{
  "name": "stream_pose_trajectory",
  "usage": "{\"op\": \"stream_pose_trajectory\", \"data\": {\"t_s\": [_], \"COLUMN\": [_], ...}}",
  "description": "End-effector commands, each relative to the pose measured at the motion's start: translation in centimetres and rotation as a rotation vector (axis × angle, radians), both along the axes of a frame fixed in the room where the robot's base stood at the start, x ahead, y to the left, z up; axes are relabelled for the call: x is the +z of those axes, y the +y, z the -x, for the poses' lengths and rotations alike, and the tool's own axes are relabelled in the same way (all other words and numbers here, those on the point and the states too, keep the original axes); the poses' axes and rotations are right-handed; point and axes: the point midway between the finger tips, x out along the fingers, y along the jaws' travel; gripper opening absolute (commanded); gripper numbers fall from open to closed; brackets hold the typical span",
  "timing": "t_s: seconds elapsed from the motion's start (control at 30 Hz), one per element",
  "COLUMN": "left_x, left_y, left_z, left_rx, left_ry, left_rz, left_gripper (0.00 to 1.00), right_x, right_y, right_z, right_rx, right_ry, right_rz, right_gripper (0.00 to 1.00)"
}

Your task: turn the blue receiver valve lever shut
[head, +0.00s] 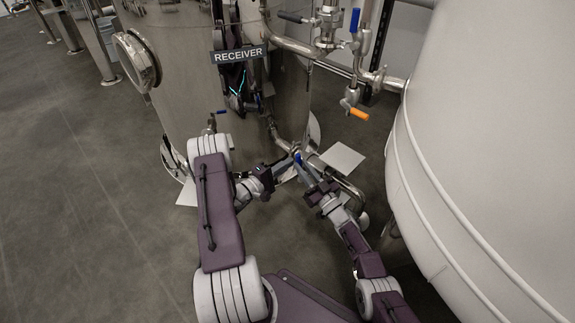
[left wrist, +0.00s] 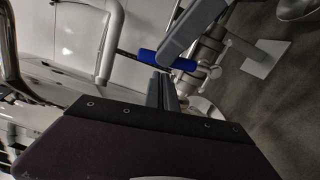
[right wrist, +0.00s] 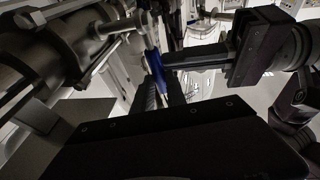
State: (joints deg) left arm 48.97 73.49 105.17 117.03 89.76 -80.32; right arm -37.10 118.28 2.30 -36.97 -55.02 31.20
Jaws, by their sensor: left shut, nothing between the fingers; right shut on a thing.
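The blue receiver valve lever (head: 298,157) is on the pipe fitting low in front of the receiver tank (head: 185,85). It shows as a blue grip in the left wrist view (left wrist: 165,62) and in the right wrist view (right wrist: 154,66). My right gripper (head: 303,163) is shut on the lever; its fingers (right wrist: 162,96) hide part of it. My left gripper (head: 285,166) is shut and empty, just left of the lever; its fingers (left wrist: 162,92) point toward the blue grip. I cannot tell whether they touch it.
A RECEIVER sign (head: 239,54) hangs on the tank. A large pale tank (head: 500,130) fills the right side. Other valves stand above, with an orange handle (head: 359,114) and a blue handle (head: 354,20). A smaller blue-handled valve (head: 217,112) is at left. Open floor (head: 80,200) lies left.

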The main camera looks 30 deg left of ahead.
Motion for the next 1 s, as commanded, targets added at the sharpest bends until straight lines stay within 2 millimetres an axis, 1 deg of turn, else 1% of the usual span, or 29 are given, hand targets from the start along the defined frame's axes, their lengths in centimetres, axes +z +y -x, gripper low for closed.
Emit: {"op": "stream_pose_trajectory", "data": {"t_s": [0.03,0.4,0.57,0.77,0.8,0.83,0.87,1.0], "left_x": [0.1,0.1,0.4,0.5,0.5,0.5,0.5,0.4], "left_y": [-0.3,-0.6,-1.9,-2.2,-2.2,-2.2,-2.2,-2.2], "left_z": [0.0,0.0,0.1,0.1,0.1,0.1,0.1,0.1], "left_rx": [-0.001,0.0,-0.004,-0.011,-0.012,-0.012,-0.012,-0.011], "left_ry": [0.0,0.0,-0.001,-0.003,-0.003,-0.003,-0.003,-0.002], "left_rz": [0.001,-0.001,0.001,0.003,0.004,0.004,0.005,0.004], "left_gripper": [0.0,0.0,0.0,0.0,0.0,0.0,0.0,0.0], "right_x": [0.2,0.2,0.2,0.2,0.2,0.2,0.2,0.1], "right_y": [-0.2,-0.3,-0.3,-0.2,-0.1,-0.1,-0.1,0.1], "right_z": [-0.4,-0.4,-0.4,-0.4,-0.4,-0.3,-0.3,-0.1], "right_rx": [-0.009,-0.009,-0.01,-0.01,-0.009,-0.009,-0.007,-0.002], "right_ry": [0.003,0.003,0.003,0.002,0.003,0.003,0.002,0.0], "right_rz": [-0.003,-0.003,-0.004,-0.001,0.0,0.0,0.0,0.002], "right_gripper": [0.0,0.0,0.0,0.0,0.25,0.34,0.39,0.39]}}
